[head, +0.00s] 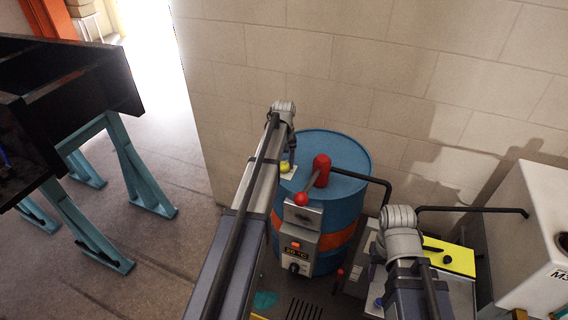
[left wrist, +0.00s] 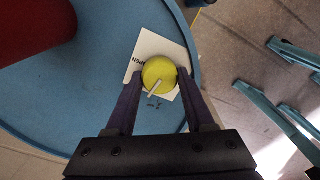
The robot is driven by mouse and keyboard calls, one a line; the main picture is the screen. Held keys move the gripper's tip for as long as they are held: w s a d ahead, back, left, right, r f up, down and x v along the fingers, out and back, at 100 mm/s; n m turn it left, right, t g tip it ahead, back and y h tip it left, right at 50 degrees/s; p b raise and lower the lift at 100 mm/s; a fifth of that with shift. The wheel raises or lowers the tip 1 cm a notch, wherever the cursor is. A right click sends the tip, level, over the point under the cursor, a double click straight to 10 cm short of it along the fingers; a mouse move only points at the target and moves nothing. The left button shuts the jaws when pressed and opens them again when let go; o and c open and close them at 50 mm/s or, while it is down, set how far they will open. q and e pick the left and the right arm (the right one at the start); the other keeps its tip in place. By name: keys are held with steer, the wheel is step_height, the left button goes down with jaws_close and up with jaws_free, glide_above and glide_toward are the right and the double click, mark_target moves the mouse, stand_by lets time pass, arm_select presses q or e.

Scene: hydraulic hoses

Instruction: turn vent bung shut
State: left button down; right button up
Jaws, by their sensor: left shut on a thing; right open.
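The vent bung is a round yellow cap (head: 285,168) on top of a blue drum (head: 342,141), near its left rim. In the left wrist view the bung (left wrist: 160,70) sits on a white label (left wrist: 148,46) with partly covered lettering. A pale line on the bung points down and left in that view, towards small dark marks. My left gripper (head: 287,160) is over the drum, with its fingers on opposite sides of the bung, shut on it; the fingers also show in the left wrist view (left wrist: 160,76). My right gripper (head: 374,271) is open, low beside the drum, partly hidden by its wrist.
A red cylinder (head: 321,170) with a red-knobbed lever (head: 302,198) stands on the drum. A dark pipe (head: 388,190) leaves its right side. A control box (head: 294,253) is on the drum's front. A white tank (head: 537,230) stands right; a teal-legged bench (head: 95,225) stands left.

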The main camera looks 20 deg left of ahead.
mark_target(284, 164)
arm_select(q)
steer(key=shift+n, duration=1)
steer(key=shift+c, duration=1.3)
jaws_free()
step_height(284, 164, up, 8)
steer(key=p, duration=0.8)
steer(key=shift+f, duration=0.1)
